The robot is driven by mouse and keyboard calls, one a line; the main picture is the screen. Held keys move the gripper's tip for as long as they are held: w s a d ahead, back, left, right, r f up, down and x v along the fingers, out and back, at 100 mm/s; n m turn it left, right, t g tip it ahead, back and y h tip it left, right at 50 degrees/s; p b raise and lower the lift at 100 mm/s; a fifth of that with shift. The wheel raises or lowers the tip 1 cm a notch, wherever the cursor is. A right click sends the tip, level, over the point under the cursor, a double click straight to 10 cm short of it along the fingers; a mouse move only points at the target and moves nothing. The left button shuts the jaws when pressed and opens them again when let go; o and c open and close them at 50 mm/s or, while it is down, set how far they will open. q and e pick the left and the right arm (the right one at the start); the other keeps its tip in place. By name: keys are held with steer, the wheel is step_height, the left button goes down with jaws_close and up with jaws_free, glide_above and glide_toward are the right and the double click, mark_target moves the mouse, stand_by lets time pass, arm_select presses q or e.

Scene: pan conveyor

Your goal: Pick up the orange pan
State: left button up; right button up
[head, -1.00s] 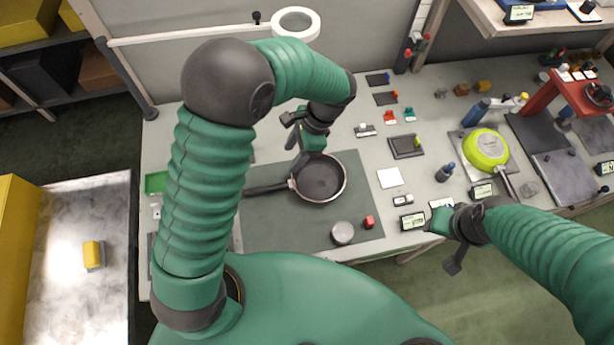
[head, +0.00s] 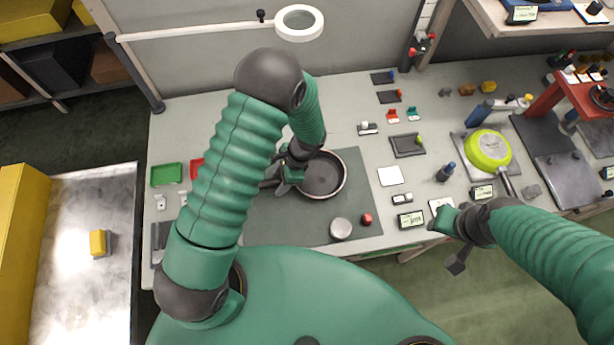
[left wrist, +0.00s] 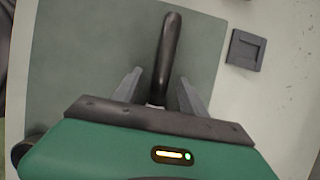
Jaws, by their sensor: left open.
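A dark-bowled pan (head: 323,176) with a pale rim lies on the dark green mat (head: 290,225) in the head view. No orange shows on it. My left gripper (head: 279,186) is at its handle, left of the bowl, and partly hides it. In the left wrist view, the dark handle (left wrist: 169,45) runs between the two spread fingers of my open left gripper (left wrist: 160,76), with gaps on both sides. My right gripper (head: 450,248) is over the table's front edge at the right, away from the pan. Its jaw opening is unclear.
A yellow-green pan (head: 489,149) lies upside down on a grey plate at the right. A grey cylinder (head: 341,228) and a small red object (head: 366,219) sit near the mat's front edge. A green tray (head: 167,174) lies left.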

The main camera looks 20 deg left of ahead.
arm_select(q)
steer(key=shift+d, duration=0.1)
steer(key=c, duration=0.4)
steer(key=shift+s+a, duration=0.1)
steer(key=shift+a, duration=0.35)
jaws_close()
steer(key=shift+d, duration=0.15)
